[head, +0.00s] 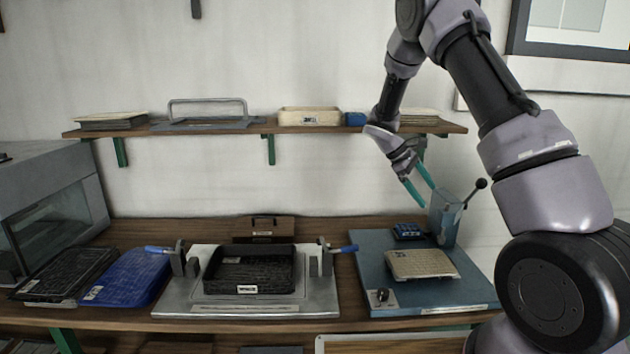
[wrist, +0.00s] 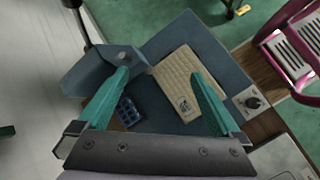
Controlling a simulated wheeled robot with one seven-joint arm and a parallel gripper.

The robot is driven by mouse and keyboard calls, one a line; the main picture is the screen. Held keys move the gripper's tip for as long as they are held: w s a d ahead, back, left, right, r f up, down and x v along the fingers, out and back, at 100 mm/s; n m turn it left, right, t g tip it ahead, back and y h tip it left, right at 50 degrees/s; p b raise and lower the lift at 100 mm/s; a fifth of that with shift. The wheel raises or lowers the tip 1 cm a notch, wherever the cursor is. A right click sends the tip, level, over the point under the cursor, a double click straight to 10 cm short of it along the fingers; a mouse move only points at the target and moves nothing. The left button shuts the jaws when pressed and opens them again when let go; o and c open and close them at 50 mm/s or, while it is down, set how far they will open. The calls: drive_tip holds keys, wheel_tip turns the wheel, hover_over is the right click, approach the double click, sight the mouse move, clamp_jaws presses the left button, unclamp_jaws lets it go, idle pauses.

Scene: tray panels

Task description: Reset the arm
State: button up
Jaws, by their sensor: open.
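My gripper (head: 421,189) hangs in the air in front of the wall, above the blue-grey machine base (head: 374,269) at the right of the bench. Its two teal fingers are apart with nothing between them. In the wrist view the open fingers (wrist: 162,82) point down toward that base. A beige ribbed panel (head: 421,264) lies on the base, and it also shows in the wrist view (wrist: 182,75). A small dark blue tray (head: 407,232) lies behind the panel. My gripper touches neither, as far as I can see.
A grey post with a black-knobbed lever (head: 444,218) stands close to my gripper. A wall shelf (head: 230,128) holds panels and trays. A black tray (head: 249,271) sits in a clamp fixture (head: 176,298) mid-bench. A blue panel (head: 127,278) and a grey machine (head: 50,200) are left.

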drive_tip(key=s+a+r+m+t+y, duration=0.3)
drive_tip(key=s+r+m+y, duration=0.4)
drive_tip(key=s+r, duration=1)
drive_tip(key=s+a+r+m+t+y, duration=0.1)
drive_tip(key=s+a+r+m+t, duration=0.1)
drive_tip(key=s, duration=0.4)
drive_tip(key=s+a+r+m+t+y, duration=0.1)
drive_tip(key=s+a+r+m+t, duration=0.1)
drive_tip(key=s+r, duration=0.5)
drive_tip(key=m+t, duration=0.1)
drive_tip(key=m, duration=0.1)
drive_tip(key=shift+s+a+m+t, duration=0.2)
drive_tip(key=shift+a+m+t, duration=0.1)
